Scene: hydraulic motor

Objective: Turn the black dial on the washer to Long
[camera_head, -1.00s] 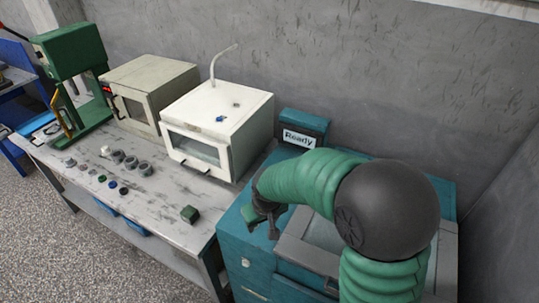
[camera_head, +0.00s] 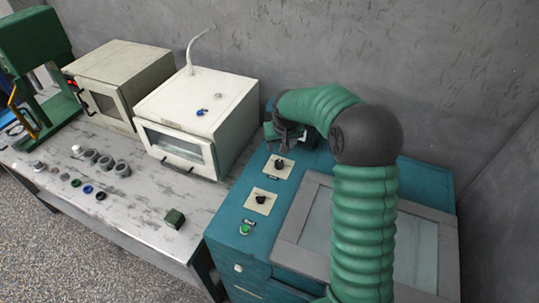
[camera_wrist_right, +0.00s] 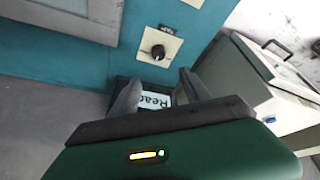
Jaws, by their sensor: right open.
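The teal washer (camera_head: 232,215) has two black dials on cream plates. The far dial (camera_head: 279,163) is next to the display end, and the near dial (camera_head: 261,199) is closer to me. My right gripper (camera_head: 284,145) hovers just beyond the far dial, close to the display. In the right wrist view, one black dial (camera_wrist_right: 157,52) shows ahead of the open fingers (camera_wrist_right: 158,92), apart from them. The "Ready" display (camera_wrist_right: 153,101) shows between the fingers. Dial labels are too small to read. My left gripper is out of view.
A green button (camera_head: 245,229) sits at the washer's front, and a framed lid window (camera_head: 335,222) lies to the right.

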